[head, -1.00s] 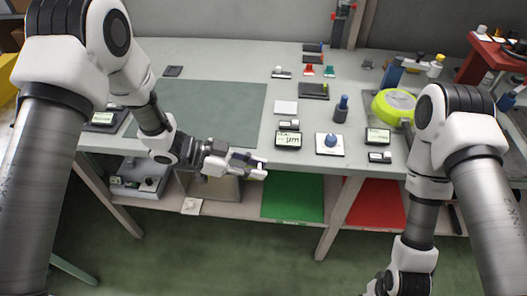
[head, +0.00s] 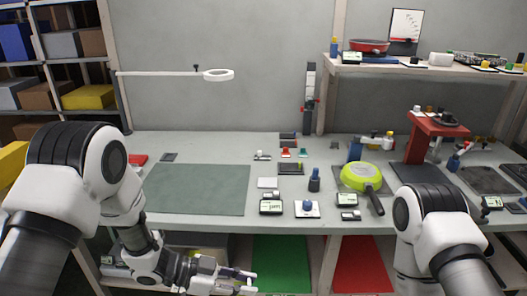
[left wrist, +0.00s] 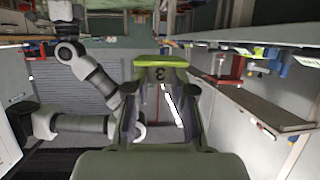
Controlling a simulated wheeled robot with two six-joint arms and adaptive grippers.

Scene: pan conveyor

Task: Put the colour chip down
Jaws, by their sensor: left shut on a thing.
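My left gripper (head: 248,284) is low in front of the bench, below its front edge at the bottom of the head view. It is shut on the colour chip, a yellow-green piece (left wrist: 162,62) marked with a dark 3, which lies across the fingertips in the left wrist view. In the head view I cannot make the chip out. The gripper also shows from behind in the left wrist view (left wrist: 160,92). My right arm is at the right of the head view, and its gripper is out of the frame.
The bench carries a green mat (head: 198,190), small displays (head: 271,207), a white pad with a blue knob (head: 307,208) and a lime pan (head: 362,178). Green (head: 280,262) and red (head: 360,262) panels lie on the lower shelf. A red stand (head: 432,125) is at right.

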